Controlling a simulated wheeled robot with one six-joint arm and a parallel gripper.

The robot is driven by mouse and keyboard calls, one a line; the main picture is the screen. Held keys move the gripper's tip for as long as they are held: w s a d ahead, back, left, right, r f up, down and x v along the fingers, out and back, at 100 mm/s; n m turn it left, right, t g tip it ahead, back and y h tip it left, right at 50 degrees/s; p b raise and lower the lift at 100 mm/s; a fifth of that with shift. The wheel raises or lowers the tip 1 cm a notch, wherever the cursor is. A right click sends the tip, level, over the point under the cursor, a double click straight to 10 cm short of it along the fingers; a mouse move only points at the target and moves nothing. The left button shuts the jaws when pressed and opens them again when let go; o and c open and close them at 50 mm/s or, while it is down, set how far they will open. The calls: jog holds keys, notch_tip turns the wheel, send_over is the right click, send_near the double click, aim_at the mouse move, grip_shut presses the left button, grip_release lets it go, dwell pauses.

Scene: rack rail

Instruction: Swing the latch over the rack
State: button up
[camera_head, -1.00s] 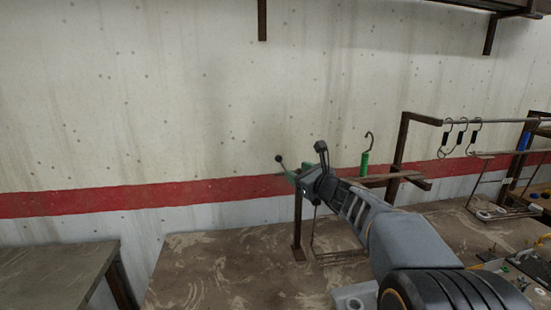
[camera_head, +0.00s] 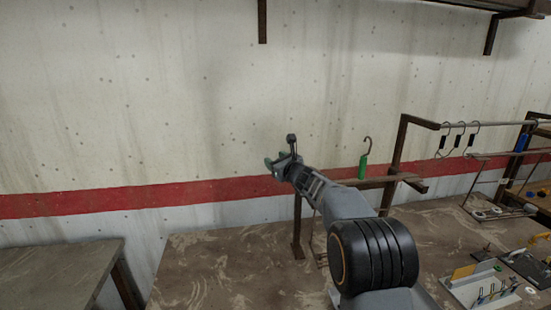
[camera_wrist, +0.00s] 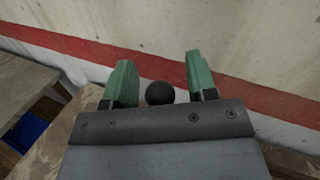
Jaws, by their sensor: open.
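The latch's black ball knob (camera_wrist: 160,93) shows between the two green fingers in the wrist view, low and close to the gripper's dark front edge. My gripper (camera_wrist: 158,82) is open, with a finger apart on each side of the knob. In the head view my gripper (camera_head: 275,160) is at the left end of the rack, above its brown post (camera_head: 297,225).
A green-handled hook (camera_head: 364,168) stands up by the rail. Black-handled hooks (camera_head: 443,140) and a blue one (camera_head: 523,141) hang farther right. A tray of small parts (camera_head: 480,287) sits at lower right. A grey table (camera_head: 55,270) is at left.

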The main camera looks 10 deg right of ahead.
jog(key=shift+w, duration=0.15)
jog(key=shift+c, duration=0.5)
grip_shut()
